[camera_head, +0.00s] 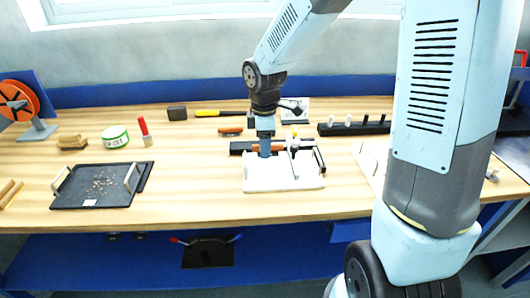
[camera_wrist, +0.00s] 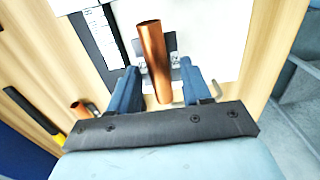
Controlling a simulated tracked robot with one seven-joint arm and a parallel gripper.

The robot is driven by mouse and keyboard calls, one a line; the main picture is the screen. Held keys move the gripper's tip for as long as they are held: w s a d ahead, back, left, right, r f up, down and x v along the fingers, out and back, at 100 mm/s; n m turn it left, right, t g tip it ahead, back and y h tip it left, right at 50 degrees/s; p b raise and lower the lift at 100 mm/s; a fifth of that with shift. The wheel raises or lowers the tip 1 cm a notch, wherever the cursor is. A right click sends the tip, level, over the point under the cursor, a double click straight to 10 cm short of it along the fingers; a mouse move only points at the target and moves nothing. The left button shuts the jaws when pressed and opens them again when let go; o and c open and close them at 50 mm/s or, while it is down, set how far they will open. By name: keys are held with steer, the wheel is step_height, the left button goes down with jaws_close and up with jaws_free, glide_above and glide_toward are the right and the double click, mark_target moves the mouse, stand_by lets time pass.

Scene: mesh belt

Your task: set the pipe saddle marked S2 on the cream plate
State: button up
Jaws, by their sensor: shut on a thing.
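My gripper (camera_head: 265,154) is low over a white-cream plate (camera_head: 257,184) with a handle at its right side, near the middle of the bench. In the wrist view, my gripper (camera_wrist: 160,85) has its two blue fingers on either side of a copper-coloured pipe piece (camera_wrist: 152,45), and it is shut on this piece. Grey metal shows behind the pipe, partly hidden by it. The plate (camera_wrist: 215,35) fills the area beyond the fingers. No S2 mark can be read. I cannot tell whether the piece touches the plate.
A dark tray (camera_head: 97,186) with handles lies at the left, beside a green-white tape roll (camera_head: 115,136) and a red-handled tool (camera_head: 145,130). A black rack (camera_head: 353,128) with light pegs is behind right. My arm hides the bench's right part. Bare wood lies left of the plate.

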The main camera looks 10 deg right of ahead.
steer(key=shift+f, duration=1.55)
steer(key=shift+f, duration=0.1)
steer(key=o, duration=0.9)
